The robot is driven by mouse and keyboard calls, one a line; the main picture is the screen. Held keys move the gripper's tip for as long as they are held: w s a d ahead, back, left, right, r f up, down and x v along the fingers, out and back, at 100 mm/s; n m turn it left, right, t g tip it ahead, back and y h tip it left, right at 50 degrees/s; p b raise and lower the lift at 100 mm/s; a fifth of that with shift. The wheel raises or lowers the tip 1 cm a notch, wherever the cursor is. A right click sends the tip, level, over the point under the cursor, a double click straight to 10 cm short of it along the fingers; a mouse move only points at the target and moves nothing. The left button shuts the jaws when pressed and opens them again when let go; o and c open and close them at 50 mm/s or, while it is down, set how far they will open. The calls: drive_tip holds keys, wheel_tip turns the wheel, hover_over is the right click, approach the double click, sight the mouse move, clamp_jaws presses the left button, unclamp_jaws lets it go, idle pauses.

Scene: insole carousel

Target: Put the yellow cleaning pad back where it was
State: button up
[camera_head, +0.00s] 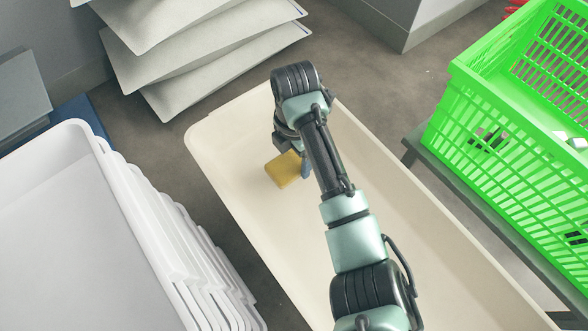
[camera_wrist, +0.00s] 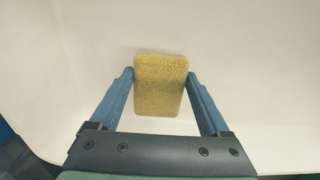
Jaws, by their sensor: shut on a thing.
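The yellow cleaning pad (camera_head: 284,169) is a small rectangular block over the far part of a long cream tray (camera_head: 232,170). In the wrist view the pad (camera_wrist: 160,92) sits between the two blue fingers of my gripper (camera_wrist: 160,78). The fingertips touch its sides, and the gripper is shut on it. In the head view my gripper (camera_head: 292,160) is partly hidden by my arm. I cannot tell whether the pad touches the tray surface or hangs just above it.
A stack of white trays (camera_head: 60,235) stands at the lower left. Layered grey sheets (camera_head: 205,65) stand at the back left. A bright green crate (camera_head: 510,165) with contents stands at the right on a dark support. The cream tray around the pad looks clear.

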sight(295, 167)
wheel_tip(295, 167, down, 5)
drive_tip(key=b, duration=0.2)
drive_tip(key=shift+b, duration=0.3)
drive_tip(key=shift+r, duration=0.2)
drive_tip(key=shift+f, duration=0.15)
drive_tip(key=o, duration=1)
wheel_tip(295, 167, up, 12)
drive_tip(key=p, duration=0.7)
drive_tip(key=shift+r, duration=0.2)
